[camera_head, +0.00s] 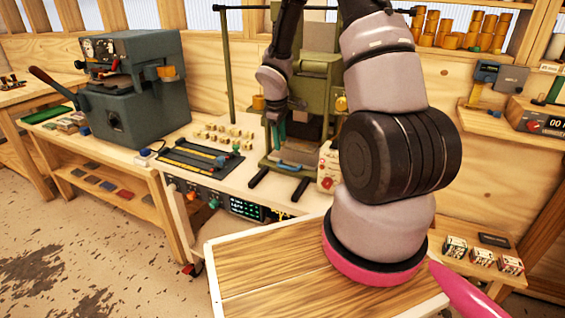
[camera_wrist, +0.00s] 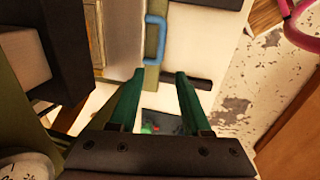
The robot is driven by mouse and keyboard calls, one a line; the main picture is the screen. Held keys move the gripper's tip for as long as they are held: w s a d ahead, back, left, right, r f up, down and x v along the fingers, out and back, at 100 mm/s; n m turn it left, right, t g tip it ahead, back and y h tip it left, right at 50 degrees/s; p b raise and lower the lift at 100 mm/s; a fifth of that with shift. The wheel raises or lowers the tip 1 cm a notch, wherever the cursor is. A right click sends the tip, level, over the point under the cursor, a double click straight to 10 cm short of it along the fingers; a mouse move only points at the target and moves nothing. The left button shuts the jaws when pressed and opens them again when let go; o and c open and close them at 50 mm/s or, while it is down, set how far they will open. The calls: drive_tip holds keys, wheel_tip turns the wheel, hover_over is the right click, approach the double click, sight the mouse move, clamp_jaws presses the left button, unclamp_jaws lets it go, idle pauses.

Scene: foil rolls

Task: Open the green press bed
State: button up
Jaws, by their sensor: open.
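The green press (camera_head: 322,85) stands on the white bench in the middle of the head view, partly hidden behind my arm. Its bed (camera_head: 297,152) is a pale plate low in the frame, with a blue handle (camera_head: 290,167) at its front edge. My gripper (camera_head: 277,134) is at the press's left side, close to the bed. In the wrist view my gripper (camera_wrist: 158,73) has two green fingers spread apart with nothing between them. The blue handle (camera_wrist: 155,40) lies just beyond the fingertips, apart from them, beside the bed plate (camera_wrist: 121,30).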

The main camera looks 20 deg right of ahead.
sight(282, 166)
drive_tip(key=f, duration=0.3)
drive_tip(key=w+d+f, duration=0.1)
drive_tip(key=f, duration=0.6)
drive_tip(key=shift+w+d, duration=0.15)
drive_tip(key=shift+c, duration=0.3)
clamp_jaws()
idle(0.8)
